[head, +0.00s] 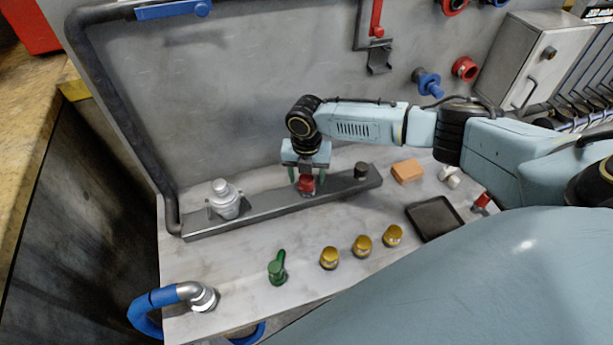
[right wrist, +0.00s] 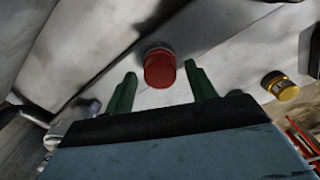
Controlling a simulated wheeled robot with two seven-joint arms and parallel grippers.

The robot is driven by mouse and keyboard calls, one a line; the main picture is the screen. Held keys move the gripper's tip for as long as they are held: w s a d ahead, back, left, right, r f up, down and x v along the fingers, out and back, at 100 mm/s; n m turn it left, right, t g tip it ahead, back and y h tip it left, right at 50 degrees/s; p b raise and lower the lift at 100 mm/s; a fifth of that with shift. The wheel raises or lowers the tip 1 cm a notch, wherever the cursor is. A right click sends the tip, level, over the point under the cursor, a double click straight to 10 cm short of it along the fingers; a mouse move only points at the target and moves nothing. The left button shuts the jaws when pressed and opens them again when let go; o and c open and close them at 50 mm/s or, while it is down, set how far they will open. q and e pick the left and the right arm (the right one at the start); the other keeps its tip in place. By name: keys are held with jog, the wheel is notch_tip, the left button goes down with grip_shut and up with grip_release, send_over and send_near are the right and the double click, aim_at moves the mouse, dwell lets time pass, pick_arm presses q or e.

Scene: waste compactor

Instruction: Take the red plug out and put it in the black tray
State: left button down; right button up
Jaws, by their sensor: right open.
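The red plug (head: 306,183) sits on the long dark grey bar on the light counter. It also shows in the right wrist view (right wrist: 160,70), ahead of and between the green fingertips. My right gripper (head: 307,178) is open over the plug, with one finger on each side; in the right wrist view (right wrist: 161,82) gaps show between the fingers and the plug. The black tray (head: 434,218) lies on the counter to the right and looks empty. My left gripper is not in view.
An orange block (head: 407,171) lies behind the tray. Several yellow-topped knobs (head: 361,245) and a green valve (head: 277,267) stand in front. A grey wall rises behind.

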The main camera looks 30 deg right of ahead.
jog(key=shift+m, duration=0.7)
jog(key=m+p, duration=0.2)
jog(key=m, duration=0.1)
jog(key=shift+r+p, duration=0.2)
jog(key=shift+p, duration=0.2)
jog(key=shift+m+p, duration=0.3)
jog(key=shift+m, duration=0.4)
jog(key=shift+f+m, duration=0.2)
jog(key=shift+m, duration=0.2)
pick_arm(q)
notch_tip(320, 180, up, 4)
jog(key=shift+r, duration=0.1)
pick_arm(e)
jog(key=shift+c, duration=0.4)
jog(key=c, duration=1)
jog(key=n+b, duration=0.1)
jog(key=n, duration=0.1)
jog(key=shift+f+n, duration=0.1)
jog(key=shift+n, duration=0.2)
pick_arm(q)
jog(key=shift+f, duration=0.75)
pick_arm(e)
jog(key=shift+n, duration=1.4)
